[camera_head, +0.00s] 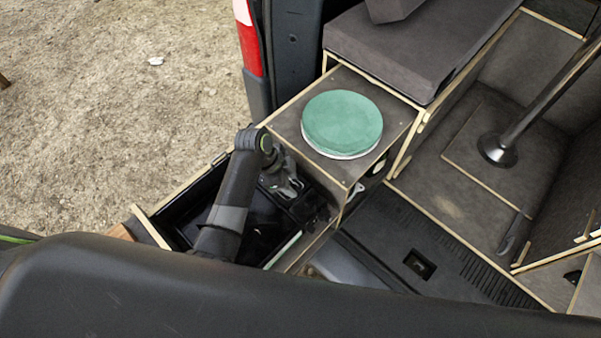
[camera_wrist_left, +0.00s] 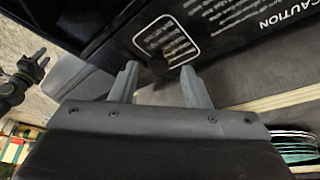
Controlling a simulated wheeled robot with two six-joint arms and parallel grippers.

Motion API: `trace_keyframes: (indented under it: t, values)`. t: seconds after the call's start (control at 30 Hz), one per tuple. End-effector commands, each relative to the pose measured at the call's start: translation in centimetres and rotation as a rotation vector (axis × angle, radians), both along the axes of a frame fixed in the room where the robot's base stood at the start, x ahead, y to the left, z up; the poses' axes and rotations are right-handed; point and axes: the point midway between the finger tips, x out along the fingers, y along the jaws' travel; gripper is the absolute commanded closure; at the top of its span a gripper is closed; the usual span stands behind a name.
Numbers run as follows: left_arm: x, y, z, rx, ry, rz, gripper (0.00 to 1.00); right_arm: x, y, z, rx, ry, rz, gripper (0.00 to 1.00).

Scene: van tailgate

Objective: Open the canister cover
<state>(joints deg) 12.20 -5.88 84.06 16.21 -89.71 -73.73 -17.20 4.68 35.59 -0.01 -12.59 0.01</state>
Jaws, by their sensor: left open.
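My left gripper (camera_head: 292,190) reaches down over a black glossy unit in the pulled-out drawer. In the left wrist view its two grey fingers (camera_wrist_left: 160,86) stand apart and empty. A dark round knob (camera_wrist_left: 184,76) shows near the right finger, in front of a black panel (camera_wrist_left: 230,45) with white CAUTION print and a framed label. I cannot tell whether the fingers touch the knob. I cannot make out which part is the canister cover; the arm hides much of the unit.
A green round cushion-like disc (camera_head: 342,123) lies on the cabinet top behind the drawer. The drawer's wooden edge (camera_head: 151,228) is at the left. A dark ribbed floor panel (camera_head: 420,258) lies right. A table post (camera_head: 540,105) stands farther right. Gravel ground (camera_head: 110,90) is outside.

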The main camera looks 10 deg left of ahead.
Motion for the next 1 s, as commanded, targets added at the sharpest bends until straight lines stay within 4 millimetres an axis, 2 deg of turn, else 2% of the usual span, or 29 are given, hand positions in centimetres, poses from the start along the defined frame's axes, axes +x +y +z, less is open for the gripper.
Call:
trace_keyframes:
  t: [0.07, 0.37, 0.47, 0.7, 1.0]
  values:
    - [-0.33, 0.12, -0.40, 0.001, 0.000, 0.000, 0.57, -0.61, 0.37, -0.06, 0.005, 0.010, -0.003, 0.60]
    - [-0.45, 0.15, -0.55, 0.000, 0.000, -0.001, 0.57, -0.46, 0.64, -0.09, 0.008, 0.007, -0.004, 0.60]
    - [-0.44, 0.14, -0.55, 0.000, 0.000, -0.001, 0.68, -0.44, 0.62, -0.08, 0.008, 0.007, -0.004, 0.60]
    - [-0.42, 0.12, -0.53, 0.000, 0.000, -0.001, 0.99, -0.06, 0.40, -0.05, 0.005, 0.002, -0.002, 0.60]
    - [-0.26, 0.10, -0.53, -0.003, 0.001, -0.001, 1.00, 0.08, 0.05, -0.15, 0.001, -0.001, 0.000, 0.60]
